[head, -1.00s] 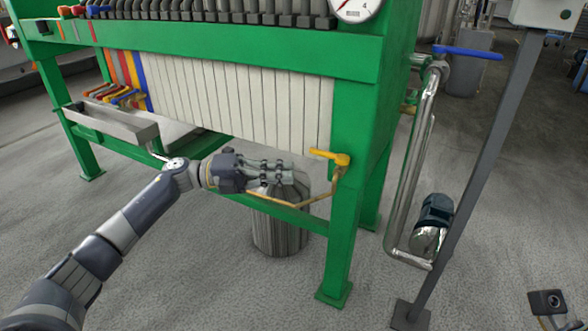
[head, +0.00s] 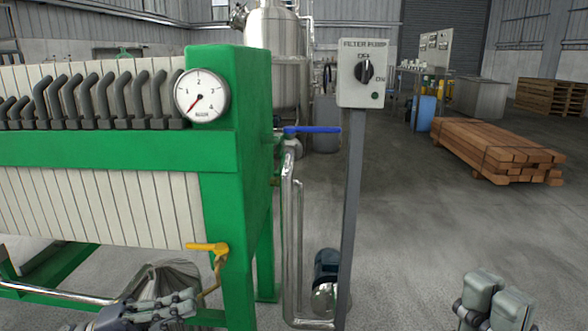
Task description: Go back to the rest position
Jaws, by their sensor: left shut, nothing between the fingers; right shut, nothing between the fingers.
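My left gripper (head: 180,305) is low at the left in the head view, in front of the lower part of the green filter press (head: 225,160). Its fingers are shut and empty, a little below and left of the yellow valve handle (head: 207,247), apart from it in the picture. My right gripper (head: 492,303) shows only in part at the bottom right edge, shut and empty, over open floor. Most of both arms is out of view.
A grey post carries the filter pump switch box (head: 361,73). Behind it are steel pipes, a blue-handled valve (head: 310,130) and a pump (head: 327,284). A stack of timber (head: 495,150) lies farther back right. The floor between is clear.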

